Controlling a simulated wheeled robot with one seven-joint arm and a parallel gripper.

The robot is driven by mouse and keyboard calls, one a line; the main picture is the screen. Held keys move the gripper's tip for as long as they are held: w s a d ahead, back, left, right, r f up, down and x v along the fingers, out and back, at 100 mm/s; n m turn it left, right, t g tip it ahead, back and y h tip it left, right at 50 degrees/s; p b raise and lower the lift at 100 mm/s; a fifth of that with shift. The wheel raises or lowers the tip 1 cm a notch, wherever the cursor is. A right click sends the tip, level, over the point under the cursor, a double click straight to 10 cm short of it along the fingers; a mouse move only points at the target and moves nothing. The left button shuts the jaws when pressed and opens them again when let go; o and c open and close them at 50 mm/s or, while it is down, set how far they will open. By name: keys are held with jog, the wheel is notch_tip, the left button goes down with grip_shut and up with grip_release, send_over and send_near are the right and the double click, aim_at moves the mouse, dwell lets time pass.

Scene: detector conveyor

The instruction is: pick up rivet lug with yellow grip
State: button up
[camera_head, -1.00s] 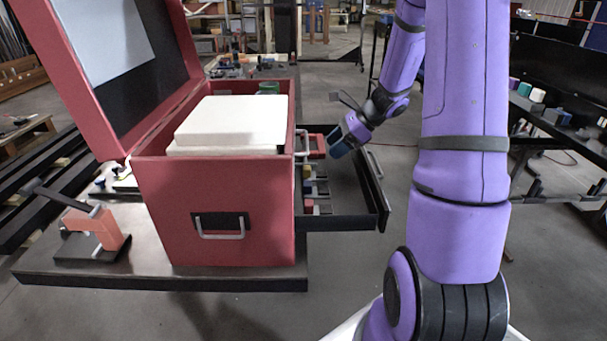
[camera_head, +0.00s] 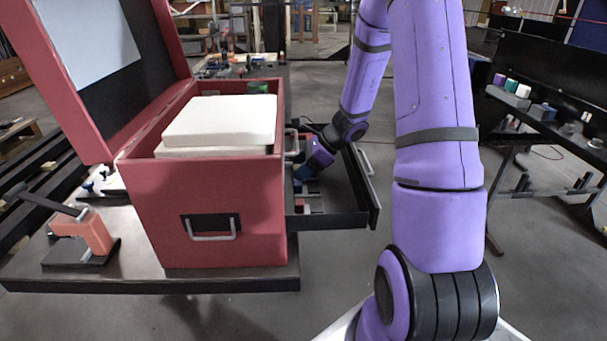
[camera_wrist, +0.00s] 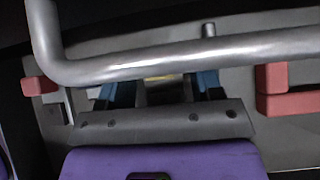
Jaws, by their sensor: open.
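My gripper (camera_head: 303,176) is low over the open drawer beside the red box, pointing down into it. In the wrist view my gripper (camera_wrist: 157,88) is open, with its blue fingers apart. A small yellow patch, likely the yellow grip of the rivet lug (camera_wrist: 160,77), shows between the fingers, partly behind the gripper body. I cannot tell whether the fingers touch it. The lug's other parts are hidden in the wrist view. In the head view my gripper and wrist cover that part of the drawer.
A silver handle bar (camera_wrist: 190,54) crosses the wrist view close to the gripper. Red pieces lie right (camera_wrist: 273,90) and left (camera_wrist: 40,86) of the fingers. The drawer (camera_head: 340,218) is bounded by dark walls; the red box (camera_head: 205,215) stands at its left.

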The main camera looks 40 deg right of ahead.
jog(key=c, duration=0.8)
jog(key=shift+o, duration=0.2)
jog(key=shift+r, duration=0.1)
jog(key=shift+r, duration=0.4)
jog(key=s+d, duration=0.1)
jog(key=s+d+r, duration=0.1)
jog(key=d, duration=0.1)
jog(key=shift+s+d+r, duration=0.1)
jog(key=shift+d+r, duration=0.1)
notch_tip(320, 180, up, 13)
jog(key=shift+f, duration=0.15)
